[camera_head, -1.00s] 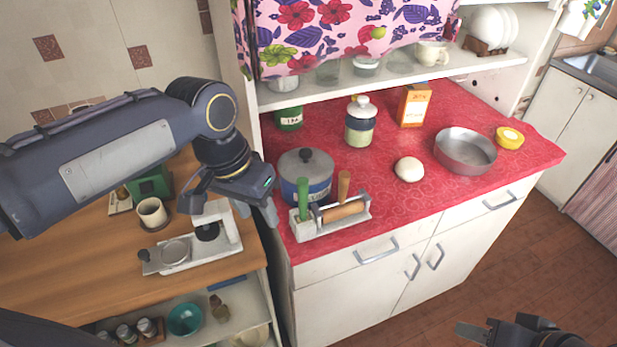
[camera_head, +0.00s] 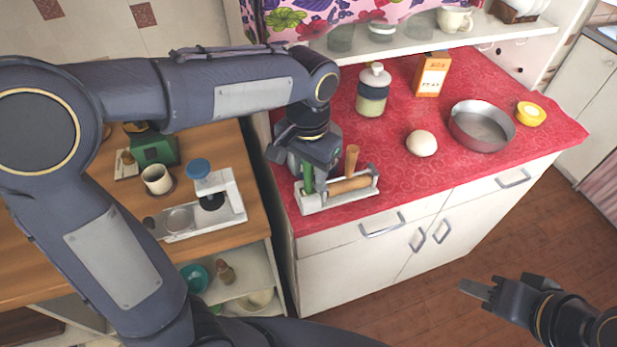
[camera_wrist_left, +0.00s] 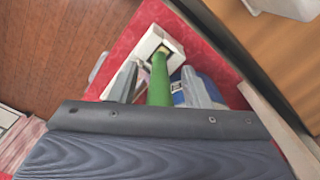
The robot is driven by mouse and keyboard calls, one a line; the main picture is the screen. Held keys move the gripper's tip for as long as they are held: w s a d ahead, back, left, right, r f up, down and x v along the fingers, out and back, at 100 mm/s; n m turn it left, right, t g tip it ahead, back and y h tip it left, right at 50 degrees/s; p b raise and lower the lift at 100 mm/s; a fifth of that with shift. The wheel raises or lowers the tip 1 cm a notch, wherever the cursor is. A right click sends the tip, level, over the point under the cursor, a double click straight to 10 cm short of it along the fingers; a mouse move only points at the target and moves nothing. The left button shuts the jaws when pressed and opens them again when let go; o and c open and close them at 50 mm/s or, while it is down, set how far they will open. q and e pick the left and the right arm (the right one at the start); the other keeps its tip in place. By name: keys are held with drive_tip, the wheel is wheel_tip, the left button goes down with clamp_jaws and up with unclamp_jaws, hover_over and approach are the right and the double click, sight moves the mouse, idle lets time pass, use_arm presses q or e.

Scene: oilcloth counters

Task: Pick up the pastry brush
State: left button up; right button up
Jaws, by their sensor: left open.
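A white holder (camera_head: 337,196) stands at the front left of the red counter. An upright green handle (camera_head: 307,178) rises from its left end, and an upright wooden handle (camera_head: 352,160) stands farther right. No bristles show, so I cannot tell from shape which is the pastry brush. My left gripper (camera_head: 312,170) is open, pointing down over the green handle. In the left wrist view, the green handle (camera_wrist_left: 160,78) stands between the two apart fingers, with the holder (camera_wrist_left: 152,42) beyond. My right gripper (camera_head: 478,290) is at the lower right, away from the counter; its opening is unclear.
A blue pot (camera_head: 293,160) stands close behind, mostly hidden by my left gripper. A jar (camera_head: 372,92), orange box (camera_head: 432,75), dough ball (camera_head: 421,143) and metal pan (camera_head: 482,130) are farther right. The wooden counter (camera_head: 95,225) is left.

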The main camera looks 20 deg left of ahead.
use_arm(q)
clamp_jaws()
idle(0.3)
